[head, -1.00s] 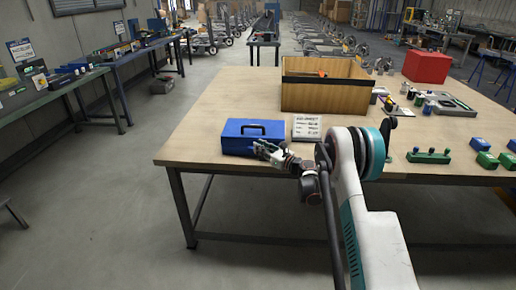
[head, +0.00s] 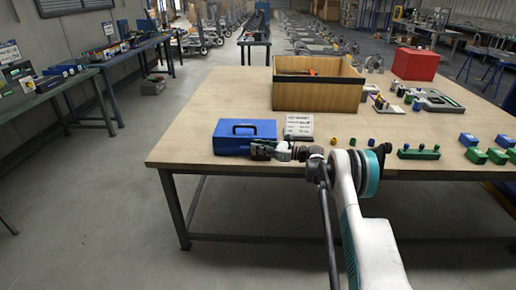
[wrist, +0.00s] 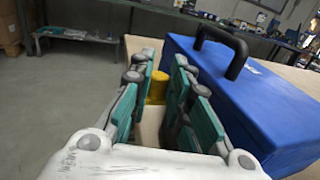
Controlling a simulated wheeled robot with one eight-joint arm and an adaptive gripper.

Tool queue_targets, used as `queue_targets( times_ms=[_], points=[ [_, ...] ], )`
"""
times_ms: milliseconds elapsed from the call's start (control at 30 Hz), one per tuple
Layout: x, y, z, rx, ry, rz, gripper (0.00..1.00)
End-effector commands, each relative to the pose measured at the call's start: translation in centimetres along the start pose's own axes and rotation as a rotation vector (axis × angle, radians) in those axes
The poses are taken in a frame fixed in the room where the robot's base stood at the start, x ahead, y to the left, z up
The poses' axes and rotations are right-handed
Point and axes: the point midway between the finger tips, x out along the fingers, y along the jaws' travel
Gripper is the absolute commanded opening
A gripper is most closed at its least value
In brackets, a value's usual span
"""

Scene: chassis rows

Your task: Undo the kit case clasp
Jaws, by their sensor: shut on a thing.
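The blue kit case (head: 232,146) stands with its lid down near the table's front edge, its black handle (head: 244,128) on top. The wrist view shows the case (wrist: 240,100) on the right, close beside my fingers, with the handle (wrist: 225,45) above. My gripper (head: 257,150) is at the case's lower right front in the head view. In the wrist view its teal-padded fingers (wrist: 164,75) are closed on a small yellow piece (wrist: 157,88), which appears to be the clasp. Its lower part is hidden between the fingers, and whether it is fastened cannot be told.
Small pegs and a green block (head: 418,153) lie right of my arm. The tabletop left of the bin is clear.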

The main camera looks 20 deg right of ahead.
Motion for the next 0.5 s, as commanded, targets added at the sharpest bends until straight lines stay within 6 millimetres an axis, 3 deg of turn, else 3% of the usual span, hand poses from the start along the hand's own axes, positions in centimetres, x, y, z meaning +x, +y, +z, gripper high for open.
queue_targets(
  times_ms=[233,267,300,500],
  points=[
    [0.01,-0.08,0.06,0.0,-0.001,-0.003,0.0],
    [0.02,-0.08,0.07,0.0,-0.001,-0.003,0.22],
    [0.02,-0.07,0.07,0.0,-0.001,-0.003,0.26],
    [0.01,-0.04,0.04,0.0,0.0,-0.002,0.26]
  ],
)
